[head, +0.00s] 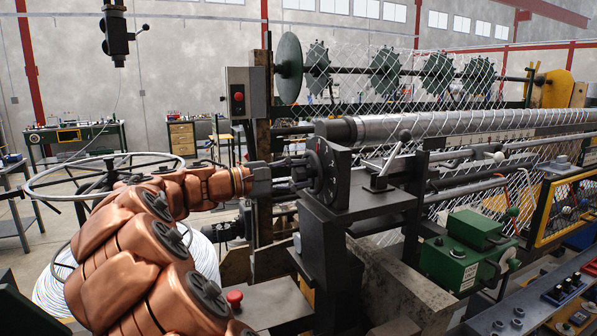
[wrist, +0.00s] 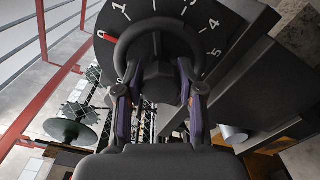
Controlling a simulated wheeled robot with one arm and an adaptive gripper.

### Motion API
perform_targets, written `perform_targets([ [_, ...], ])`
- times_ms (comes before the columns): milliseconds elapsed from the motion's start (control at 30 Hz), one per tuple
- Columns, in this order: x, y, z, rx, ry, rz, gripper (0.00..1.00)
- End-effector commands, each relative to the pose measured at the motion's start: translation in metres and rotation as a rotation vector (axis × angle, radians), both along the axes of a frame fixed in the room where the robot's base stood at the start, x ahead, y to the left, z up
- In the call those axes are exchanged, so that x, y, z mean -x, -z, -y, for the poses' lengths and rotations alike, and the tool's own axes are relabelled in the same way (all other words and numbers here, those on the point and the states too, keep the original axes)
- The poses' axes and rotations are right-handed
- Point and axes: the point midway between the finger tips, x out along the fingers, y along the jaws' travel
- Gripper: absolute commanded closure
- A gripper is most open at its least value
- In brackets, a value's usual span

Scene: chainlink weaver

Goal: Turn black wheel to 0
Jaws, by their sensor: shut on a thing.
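The black wheel (wrist: 125,48) is a dark ring with a central hub, seen nearly face-on in the wrist view. Behind it is a dark dial plate (wrist: 205,60) with white numerals running clockwise up to 5.
A long metal roller (head: 400,124) and wire mesh extend right behind the dial. A green box (head: 455,262) and a control panel (head: 550,305) stand at the lower right. A post with a red button box (head: 240,95) stands beside my gripper. A large wire reel (head: 100,172) lies behind my arm.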

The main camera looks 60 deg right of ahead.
Motion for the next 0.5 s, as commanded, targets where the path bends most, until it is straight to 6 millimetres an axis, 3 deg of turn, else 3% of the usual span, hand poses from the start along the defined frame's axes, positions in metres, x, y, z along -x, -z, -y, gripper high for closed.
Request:
perform_targets([
  [500, -0.0001, 0.0007, 0.0, -0.042, 0.0, -0.061, 0.97],
])
